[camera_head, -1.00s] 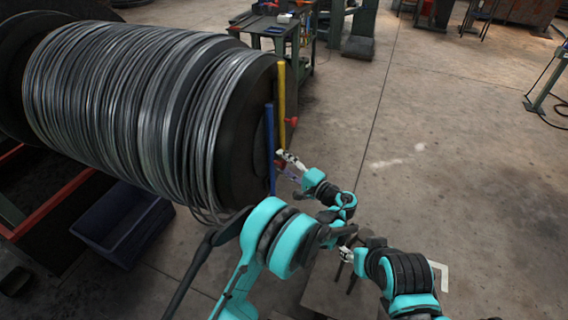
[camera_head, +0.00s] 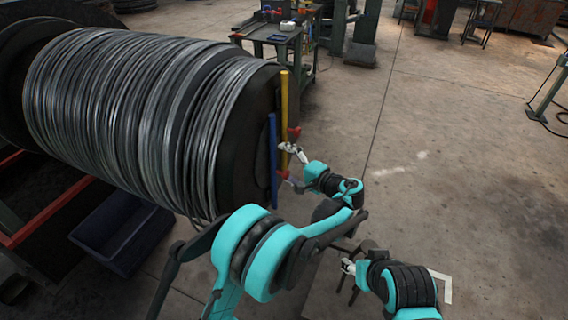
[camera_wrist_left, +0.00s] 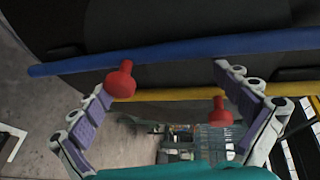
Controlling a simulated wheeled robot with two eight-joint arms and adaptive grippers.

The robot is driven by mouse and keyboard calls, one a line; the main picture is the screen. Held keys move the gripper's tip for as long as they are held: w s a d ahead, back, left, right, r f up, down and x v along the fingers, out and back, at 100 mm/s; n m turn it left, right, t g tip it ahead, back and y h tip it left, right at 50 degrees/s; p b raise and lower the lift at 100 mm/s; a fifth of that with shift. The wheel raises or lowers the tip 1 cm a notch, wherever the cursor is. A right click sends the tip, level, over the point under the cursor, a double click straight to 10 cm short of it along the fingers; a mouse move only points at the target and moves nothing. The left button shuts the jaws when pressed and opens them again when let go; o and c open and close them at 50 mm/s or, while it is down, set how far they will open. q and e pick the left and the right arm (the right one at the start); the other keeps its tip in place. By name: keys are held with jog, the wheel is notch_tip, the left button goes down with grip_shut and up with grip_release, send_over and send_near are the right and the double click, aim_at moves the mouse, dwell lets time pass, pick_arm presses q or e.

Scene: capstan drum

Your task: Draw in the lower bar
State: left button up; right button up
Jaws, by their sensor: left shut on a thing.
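The blue bar (camera_head: 273,160) stands upright along the drum's end face, and the yellow bar (camera_head: 284,100) is beside it. Red knobs stick out by the bars; the upper one (camera_head: 293,133) is by the yellow bar and the lower one (camera_head: 283,175) by the blue bar. My left gripper (camera_head: 287,148) is at the bars, between the two knobs in height. In the left wrist view its fingers (camera_wrist_left: 163,82) are far apart, one against a red knob (camera_wrist_left: 120,82); the exact hold is unclear. My right gripper (camera_head: 347,267) is low and away from the drum; its jaws are too small to read.
The drum (camera_head: 130,110) wound with wire fills the left side. A dark blue bin (camera_head: 120,230) is on the floor below it. A workbench (camera_head: 270,32) stands behind.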

pick_arm(q)
jog(key=shift+d+r, duration=0.2)
jog(key=shift+r, duration=0.25)
jog(key=shift+c, duration=0.2)
jog(key=shift+s+d+r, duration=0.1)
jog(key=shift+s+r, duration=0.05)
jog(key=shift+s, duration=0.2)
jog(key=shift+s+d, duration=0.45)
jog(key=shift+c, duration=0.7)
jog(key=shift+s+d+r, duration=0.1)
jog(key=shift+s+d, duration=0.15)
jog(key=shift+s, duration=0.25)
jog(key=shift+s+d+r, duration=0.1)
jog(key=shift+s+d, duration=0.1)
jog(key=shift+s, duration=0.25)
jog(key=c, duration=0.5)
jog(key=shift+s+d+f+b, duration=0.15)
jog(key=shift+s+d+b, duration=0.05)
jog(key=shift+s+d, duration=0.9)
jog(key=shift+s+d+f+b, duration=0.15)
jog(key=shift+s+d+b, duration=0.05)
jog(key=shift+s+d, duration=0.8)
pick_arm(e)
jog(key=shift+s+d, duration=0.15)
jog(key=shift+s, duration=0.45)
pick_arm(q)
jog(key=shift+d, duration=0.15)
pick_arm(e)
jog(key=shift+w, duration=0.1)
